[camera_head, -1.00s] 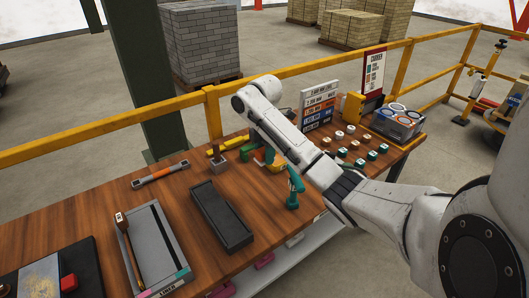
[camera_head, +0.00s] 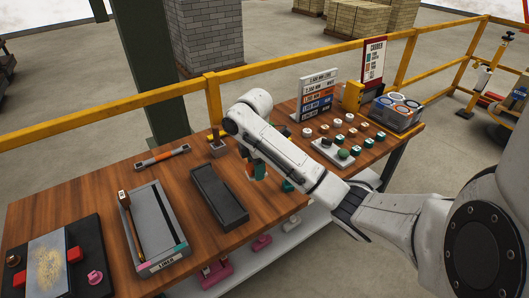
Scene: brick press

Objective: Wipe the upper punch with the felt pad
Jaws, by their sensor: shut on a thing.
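My gripper (camera_head: 260,170) shows only in part below the end of my white arm, over the far middle of the wooden bench, right of the dark empty tray. Its teal parts are visible, with a small orange-red patch beside them. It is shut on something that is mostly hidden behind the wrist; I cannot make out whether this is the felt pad. I cannot identify the upper punch or a press in this view.
A dark tray (camera_head: 219,196) and a grey tray labelled LINER (camera_head: 165,262) lie on the bench. A black board (camera_head: 95,285) bears a powdered plate and red blocks. Pucks, a sign rack (camera_head: 317,95) and a grey box (camera_head: 397,112) stand right. A yellow rail (camera_head: 110,107) runs behind.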

